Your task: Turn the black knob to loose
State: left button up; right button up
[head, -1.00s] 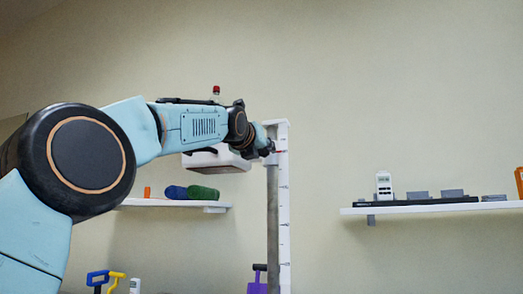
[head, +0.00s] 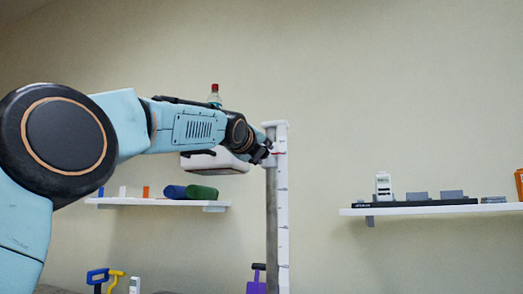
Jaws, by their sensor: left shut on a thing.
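My left gripper (head: 264,152) is at the upper part of a white upright post (head: 282,215) with tick marks and a grey rod beside it. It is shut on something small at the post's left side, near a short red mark. That thing, likely the black knob, is hidden by the dark fingers, so I cannot tell how it is turned. My right gripper is not in view.
A white box-like thing (head: 212,161) and a bottle with a red cap (head: 215,96) show behind my arm. The left shelf (head: 130,201) holds a blue roll and a green roll (head: 203,193). The right shelf (head: 440,209) holds a white device (head: 383,186) and grey blocks.

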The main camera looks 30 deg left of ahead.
pick_arm(q)
jog(key=n+b, duration=0.2)
jog(key=n, duration=2.1)
dwell(0.4)
jog(key=o, duration=0.8)
jog(key=shift+c, duration=0.2)
jog(key=o, duration=0.4)
jog(key=shift+s+r, duration=0.1)
jog(key=shift+s, duration=0.15)
jog(key=shift+w, duration=0.2)
